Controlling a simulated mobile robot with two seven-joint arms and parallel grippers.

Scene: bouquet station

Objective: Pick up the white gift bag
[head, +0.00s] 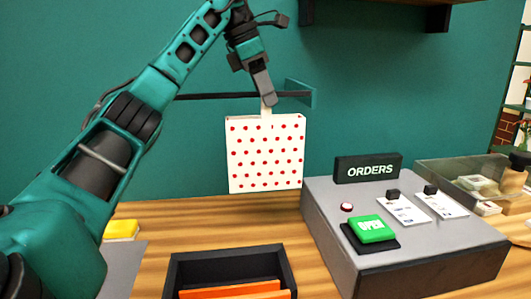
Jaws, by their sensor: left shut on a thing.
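The white gift bag (265,154) with red dots hangs upright in the middle of the head view. My left gripper (268,98) is above it, pointing down, and is shut on the bag's handle at the top. The bag's lower edge appears to be above the wooden counter, in front of the green wall. My right gripper is not in view.
A grey order console (400,250) with an "ORDERS" sign (367,168) and a green "OPEN" button (370,229) stands to the right. A black tray (178,276) with orange items is in front. A clear bin (450,170) is far right. A yellow block (121,230) lies left.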

